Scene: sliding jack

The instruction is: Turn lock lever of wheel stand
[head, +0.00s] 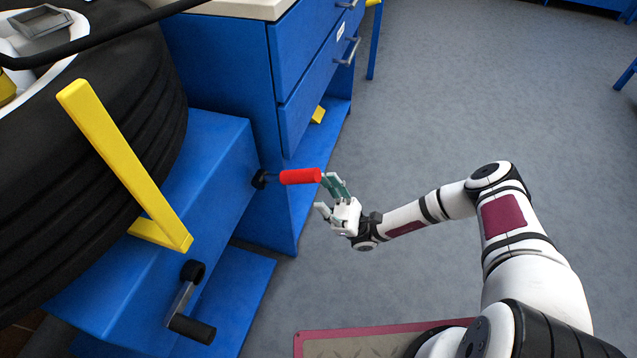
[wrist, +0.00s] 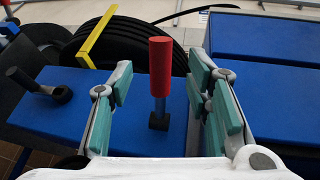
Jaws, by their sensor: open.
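The lock lever has a red handle (head: 300,176) on a dark pivot at the right end of the blue wheel stand (head: 215,150). In the head view the handle points right, toward my gripper (head: 332,198). In the wrist view the red handle (wrist: 160,66) stands up between the two open fingers of my gripper (wrist: 160,95), with room on both sides. Its dark base sits on the blue stand (wrist: 70,115). My gripper is open and holds nothing. In the head view one finger is close to the handle's tip; I cannot tell if they touch.
A black crank handle (head: 190,310) sticks out of the stand's near side. A yellow bar (head: 115,150) rises beside the large black tire (head: 90,130). A blue cabinet (head: 225,75) stands behind the lever. Grey floor (head: 460,100) lies open to the right.

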